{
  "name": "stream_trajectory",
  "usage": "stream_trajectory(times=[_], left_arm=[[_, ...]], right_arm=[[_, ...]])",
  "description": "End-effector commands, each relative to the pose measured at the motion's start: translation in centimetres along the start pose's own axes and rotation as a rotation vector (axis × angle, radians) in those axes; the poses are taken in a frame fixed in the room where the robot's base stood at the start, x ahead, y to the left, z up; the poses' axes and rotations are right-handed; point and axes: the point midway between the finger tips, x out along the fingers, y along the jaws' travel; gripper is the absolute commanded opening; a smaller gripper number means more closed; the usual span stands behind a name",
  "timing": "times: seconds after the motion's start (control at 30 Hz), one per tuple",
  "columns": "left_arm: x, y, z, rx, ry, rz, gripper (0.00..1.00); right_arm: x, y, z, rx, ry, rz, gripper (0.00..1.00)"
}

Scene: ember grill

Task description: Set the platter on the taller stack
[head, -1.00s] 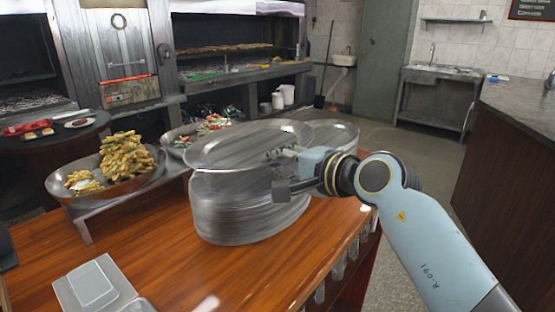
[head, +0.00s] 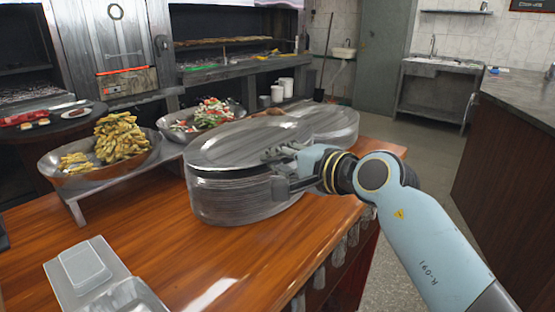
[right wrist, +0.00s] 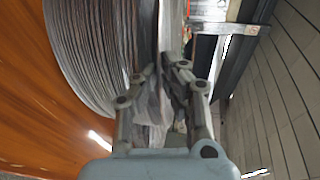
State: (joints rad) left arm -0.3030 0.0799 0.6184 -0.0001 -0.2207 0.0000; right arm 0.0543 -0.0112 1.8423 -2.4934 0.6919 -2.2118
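A shiny oval metal platter (head: 235,143) is level just over the near stack of platters (head: 235,203) on the wooden table, with a thin dark gap below its front rim. My right gripper (head: 277,170) is shut on the platter's right rim. In the right wrist view the gripper (right wrist: 164,75) pinches the thin platter edge (right wrist: 170,28), and the stack (right wrist: 85,50) lies to the left, apart from it. My left gripper is out of view.
A pan of fries (head: 60,172) and a dish with salad (head: 175,128) stand on a raised metal shelf to the left. A metal box (head: 88,270) is at the table's front left. The wooden table (head: 160,230) is clear in front of the stack.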

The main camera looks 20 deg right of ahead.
Motion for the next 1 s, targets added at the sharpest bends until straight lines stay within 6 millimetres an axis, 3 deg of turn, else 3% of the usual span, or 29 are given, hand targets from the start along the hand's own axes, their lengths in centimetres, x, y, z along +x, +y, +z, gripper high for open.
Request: stream_trajectory(times=[0.83,1.0], left_arm=[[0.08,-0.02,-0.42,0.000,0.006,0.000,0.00],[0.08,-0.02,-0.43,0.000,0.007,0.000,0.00]], right_arm=[[-0.09,-0.13,0.07,-0.001,0.001,-0.003,0.00],[-0.08,-0.07,0.08,0.000,0.001,-0.002,0.26]])
